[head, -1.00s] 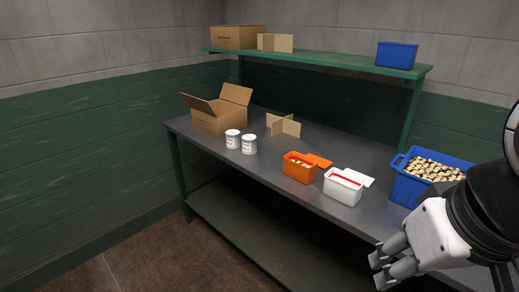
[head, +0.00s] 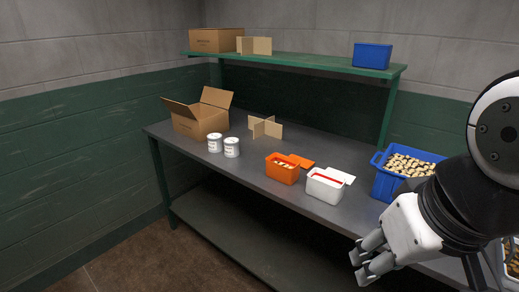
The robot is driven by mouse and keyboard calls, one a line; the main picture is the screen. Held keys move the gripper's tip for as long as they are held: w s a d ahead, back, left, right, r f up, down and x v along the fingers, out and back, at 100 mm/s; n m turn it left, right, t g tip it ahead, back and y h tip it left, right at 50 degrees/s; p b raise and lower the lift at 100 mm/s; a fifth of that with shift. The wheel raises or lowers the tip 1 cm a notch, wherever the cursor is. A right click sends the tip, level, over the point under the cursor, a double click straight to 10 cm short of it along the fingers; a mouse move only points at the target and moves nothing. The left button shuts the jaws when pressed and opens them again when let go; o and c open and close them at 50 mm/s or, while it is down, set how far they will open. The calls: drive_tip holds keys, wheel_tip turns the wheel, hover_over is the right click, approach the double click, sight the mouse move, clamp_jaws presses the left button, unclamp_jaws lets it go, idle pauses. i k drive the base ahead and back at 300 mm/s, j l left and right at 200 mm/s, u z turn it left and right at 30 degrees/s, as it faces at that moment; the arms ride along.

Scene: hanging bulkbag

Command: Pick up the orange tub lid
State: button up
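The orange tub lid (head: 301,161) lies flat on the grey workbench (head: 210,183), just behind and to the right of the orange tub (head: 282,173). The tub is open on top and holds some pale pieces. My gripper (head: 360,266) is at the lower right, in front of the bench and nearer to me than the lid. Its fingers point left and down, with a gap between the tips and nothing seen between them.
A white tub (head: 323,190) with its white lid (head: 335,174) stands right of the orange tub. A blue crate (head: 382,185) of corks sits farther right. Two white cans (head: 231,148), a cardboard divider (head: 265,127) and an open carton (head: 199,122) stand left. A green shelf (head: 300,65) overhangs the back.

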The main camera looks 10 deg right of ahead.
sight(306, 164)
drive_tip(key=z, duration=0.45)
drive_tip(key=i+j+z, duration=0.25)
drive_tip(key=j+z, duration=0.3)
drive_tip(key=i+j+z, duration=0.25)
drive_tip(key=j, duration=0.2)
drive_tip(key=i+j, duration=0.1)
drive_tip(key=j, duration=0.55)
drive_tip(key=i+j+z, duration=0.15)
drive_tip(key=j, duration=0.5)
drive_tip(key=i+j, duration=0.1)
drive_tip(key=j, duration=0.55)
drive_tip(key=i+j+z, duration=0.1)
drive_tip(key=j, duration=0.6)
